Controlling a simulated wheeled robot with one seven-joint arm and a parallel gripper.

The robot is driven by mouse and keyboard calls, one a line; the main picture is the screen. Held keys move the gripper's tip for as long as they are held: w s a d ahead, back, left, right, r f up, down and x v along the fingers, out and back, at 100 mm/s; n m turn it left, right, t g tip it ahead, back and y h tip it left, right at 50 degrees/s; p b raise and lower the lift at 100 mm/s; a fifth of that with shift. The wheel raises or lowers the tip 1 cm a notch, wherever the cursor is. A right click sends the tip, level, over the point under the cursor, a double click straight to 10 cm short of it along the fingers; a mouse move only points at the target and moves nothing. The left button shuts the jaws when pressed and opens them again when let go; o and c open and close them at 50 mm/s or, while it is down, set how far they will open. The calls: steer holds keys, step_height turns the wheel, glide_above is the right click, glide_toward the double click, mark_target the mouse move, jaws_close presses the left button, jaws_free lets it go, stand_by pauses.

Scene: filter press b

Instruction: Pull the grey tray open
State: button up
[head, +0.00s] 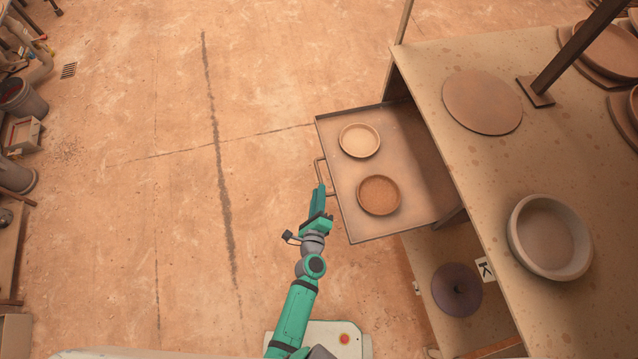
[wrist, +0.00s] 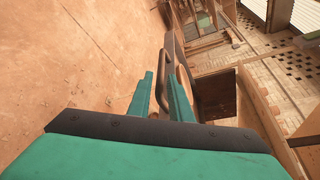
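The grey tray (head: 408,212) stands well out from under the bench top in the head view, with its right end beneath the top. It carries two round dishes, one pale (head: 359,140) and one brown (head: 378,195). Its bar handle (head: 319,172) is on the left edge. My gripper (head: 319,190) is at the near end of the handle. In the wrist view my gripper (wrist: 160,78) has its fingers apart, with the handle bar (wrist: 166,62) showing between them. I see a gap beside the bar; any contact is unclear.
The bench (head: 480,200) fills the right side, with a round board (head: 482,102) and a pale bowl (head: 549,237) on top. A dark round object (head: 456,289) sits on a lower shelf. The floor left of the tray is clear.

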steer(key=shift+v, duration=2.1)
steer(key=s+a+r+n+g, duration=0.1)
steer(key=s+r+n, duration=0.1)
steer(key=s+n, duration=0.45)
steer(key=s+r+n+g, duration=0.1)
steer(key=s+r+n, duration=0.15)
steer(key=s, duration=0.65)
steer(key=s+d+r+n+t, duration=0.1)
steer(key=s+r+n, duration=0.3)
steer(key=r+n, duration=0.4)
steer(key=s+d+r+n+y, duration=0.1)
steer(key=s+r+n, duration=0.4)
steer(key=r+n, duration=0.3)
step_height(320, 180, up, 2)
steer(key=shift+s+d+r+t, duration=0.15)
steer(key=shift+s+d+t, duration=0.15)
steer(key=shift+t, duration=0.1)
steer(key=shift+w, duration=0.15)
